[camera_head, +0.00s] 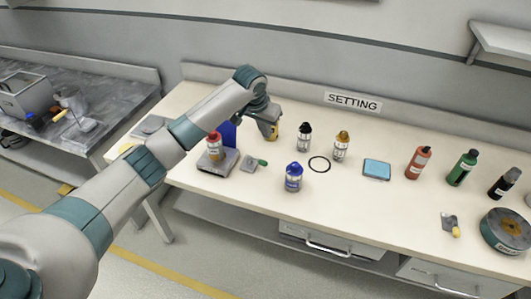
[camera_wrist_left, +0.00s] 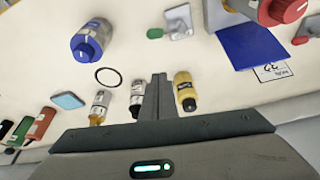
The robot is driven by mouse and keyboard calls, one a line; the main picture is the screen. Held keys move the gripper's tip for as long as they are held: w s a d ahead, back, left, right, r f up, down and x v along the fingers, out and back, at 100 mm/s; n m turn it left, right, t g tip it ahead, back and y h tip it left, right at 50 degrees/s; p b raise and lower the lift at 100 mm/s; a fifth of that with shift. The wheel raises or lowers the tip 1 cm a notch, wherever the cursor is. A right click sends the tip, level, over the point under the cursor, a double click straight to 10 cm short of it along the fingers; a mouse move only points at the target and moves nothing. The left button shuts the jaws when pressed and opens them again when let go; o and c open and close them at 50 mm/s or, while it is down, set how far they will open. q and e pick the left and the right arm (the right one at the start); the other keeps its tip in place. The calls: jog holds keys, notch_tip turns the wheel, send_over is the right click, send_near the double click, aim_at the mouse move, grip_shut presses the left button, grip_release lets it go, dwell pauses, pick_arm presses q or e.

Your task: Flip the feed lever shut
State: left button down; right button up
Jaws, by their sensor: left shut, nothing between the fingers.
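A small grey plate with a green-handled lever (camera_head: 261,162) lies on the white bench, right of a grey stand (camera_head: 228,167) bearing a red-capped bottle. The green handle also shows in the left wrist view (camera_wrist_left: 155,33). A second small grey plate with a yellow handle (camera_head: 456,232) lies at the far right of the bench. No label shows which is the feed lever. My left gripper (camera_wrist_left: 157,88) is shut and empty, between a black-capped white bottle (camera_wrist_left: 137,98) and a yellow bottle (camera_wrist_left: 185,92). It is behind and apart from the green-handled lever. My right gripper is out of view.
A blue panel (camera_wrist_left: 252,46) stands near the grey stand. A blue-capped bottle (camera_head: 293,177), a black ring (camera_head: 319,164) and a light-blue pad (camera_head: 377,169) lie right of the green handle. Several bottles and a round grey-green drum (camera_head: 508,231) occupy the right.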

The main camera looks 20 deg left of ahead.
pick_arm(q)
jog(key=shift+f, duration=0.2)
jog(key=p+x, duration=0.2)
jog(key=x, duration=0.7)
jog(key=shift+w+d+f+p, duration=0.1)
jog(key=shift+w+f+p, duration=0.05)
jog(key=shift+f+p, duration=0.2)
jog(key=shift+s+a+p, duration=0.15)
jog(key=shift+s+p, duration=0.35)
jog(key=shift+s, duration=0.05)
jog(key=shift+s+a+p, duration=0.15)
jog(key=shift+s+p, duration=0.3)
jog(key=shift+s, duration=0.1)
jog(key=shift+s+a+f+p, duration=0.2)
jog(key=shift+s+p, duration=0.2)
jog(key=shift+s, duration=0.2)
jog(key=shift+s+d+f, duration=0.1)
jog(key=shift+s+f, duration=0.1)
jog(key=shift+s, duration=0.05)
